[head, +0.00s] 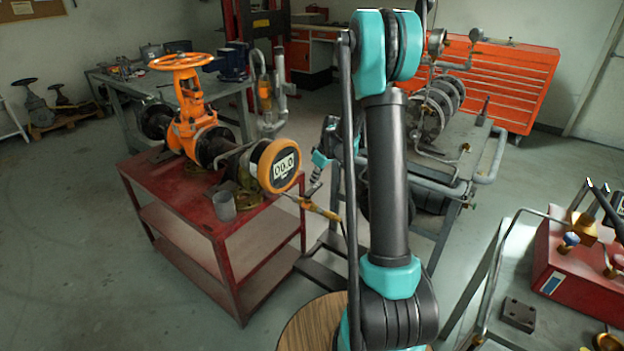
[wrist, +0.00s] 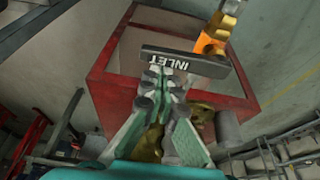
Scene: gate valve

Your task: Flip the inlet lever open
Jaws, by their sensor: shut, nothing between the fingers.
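A dark bar marked INLET (wrist: 185,62) lies just past my fingertips in the wrist view, with its lettering toward the camera. I take it to be the inlet lever or its label, but cannot tell which. My gripper (wrist: 165,82) is shut and empty, its tips close to the bar's near edge; contact is unclear. An orange and brass fitting (wrist: 218,35) shows beyond the bar's right part. In the head view my gripper (head: 314,186), partly behind my arm, is just above a yellow-orange fitting (head: 318,208) on a thin pipe at the cart's right side.
The red cart (head: 190,206) carries the orange gate valve (head: 188,105), a round gauge reading 00.0 (head: 278,166) and a grey cup (head: 224,206). A grey bench (head: 440,160) with piping stands right, and a red box (head: 575,265) sits on the front-right table.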

